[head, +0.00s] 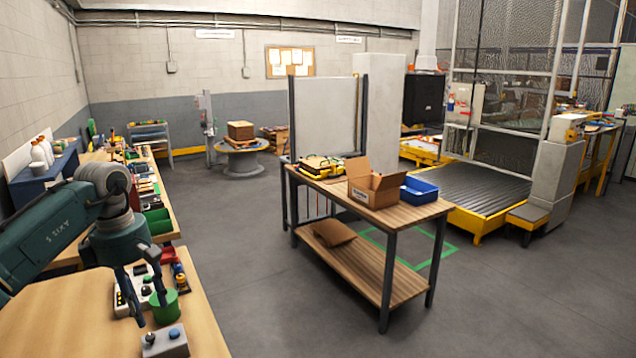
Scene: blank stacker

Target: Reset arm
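My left arm comes in from the left, and its dark teal gripper (150,312) points down over the near end of the wooden bench (70,320). Its two dark fingers are apart, and I see nothing held between them. A white control box with buttons (124,300) shows behind the fingers. A green cylinder (167,308) stands just right of the fingertips; I cannot tell whether they touch. A small grey box with a black and a blue button (165,343) sits just below them in the picture. My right gripper is not in view.
Green bins (158,222) and tools line the bench further back. A wooden table (400,215) holds an open cardboard box (375,187) and a blue bin (420,190). A roller conveyor (490,190) stands at the right. The grey floor (265,270) between bench and table is clear.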

